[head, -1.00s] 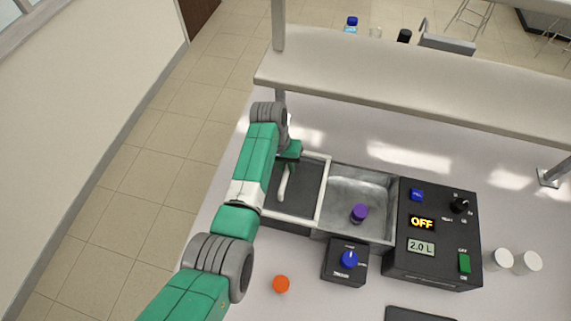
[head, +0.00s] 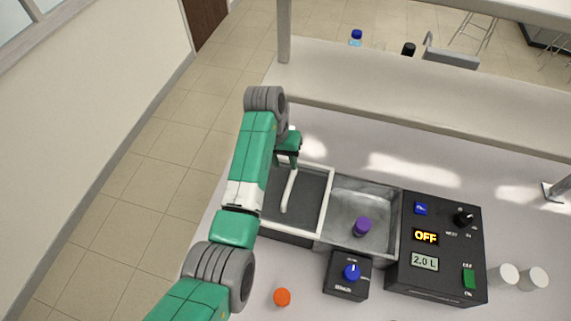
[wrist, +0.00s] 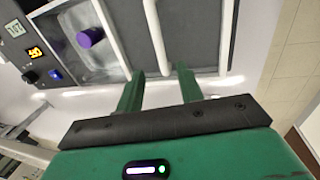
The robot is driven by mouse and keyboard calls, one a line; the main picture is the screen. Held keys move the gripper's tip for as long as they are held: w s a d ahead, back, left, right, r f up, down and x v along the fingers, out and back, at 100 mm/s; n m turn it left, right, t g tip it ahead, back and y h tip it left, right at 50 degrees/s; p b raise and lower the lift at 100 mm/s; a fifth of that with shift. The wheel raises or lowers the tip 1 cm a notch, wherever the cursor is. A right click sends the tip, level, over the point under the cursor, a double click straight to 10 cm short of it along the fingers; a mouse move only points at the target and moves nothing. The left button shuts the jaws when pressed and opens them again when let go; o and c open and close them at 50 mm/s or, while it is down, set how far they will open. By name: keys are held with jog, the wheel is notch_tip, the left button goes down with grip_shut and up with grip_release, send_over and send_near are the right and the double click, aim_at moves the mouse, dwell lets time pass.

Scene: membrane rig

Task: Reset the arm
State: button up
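My gripper (head: 289,147) is at the back edge of the left basin of the rig, near the upper end of a white bent tube (head: 289,192). In the wrist view my gripper (wrist: 160,71) has its two green fingers spread apart. The white tube (wrist: 155,35) shows beyond the gap between them, and I see nothing clamped. My green and grey arm reaches along the left side of the bench.
A purple cap (head: 362,226) sits in the grey right basin (head: 345,205). A black control box (head: 440,280) reads OFF and 2.0 L. A blue-knobbed box (head: 346,289), an orange cap (head: 282,297) and white containers (head: 503,275) are nearby. A shelf (head: 420,100) spans behind.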

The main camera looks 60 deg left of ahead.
dwell(0.5)
jog(key=w+d+r+m+t+y+p, duration=0.1)
jog(key=w+d+r+t+y, duration=0.2)
jog(key=w+r, duration=0.35)
jog(key=w+d+r+m+t+y, duration=0.1)
jog(key=w+d+r+m+t, duration=0.1)
jog(key=w+d+r, duration=0.45)
jog(key=w+d+r+m+t+y+p, duration=0.1)
jog(key=w+d+r+t+y, duration=0.2)
jog(key=r, duration=0.5)
jog(key=w+d+r+m+t+h, duration=0.1)
jog(key=d+r+t, duration=0.2)
jog(key=d+r, duration=0.5)
jog(key=w+d+r+m+t, duration=0.1)
jog(key=d+r+t, duration=0.2)
jog(key=d+r, duration=0.5)
jog(key=s+d+r+m+t+h+p, duration=0.1)
jog(key=s+d+r+t+h, duration=0.1)
jog(key=s+d+r+t, duration=0.2)
jog(key=s+d+r+m+t+h, duration=0.2)
jog(key=s+d+r+t, duration=0.3)
jog(key=s+d+r, duration=0.6)
notch_tip(320, 180, up, 6)
jog(key=shift+s+d+f+m+p, duration=0.1)
jog(key=shift+s+d+m+p, duration=0.1)
jog(key=shift+m+p, duration=0.15)
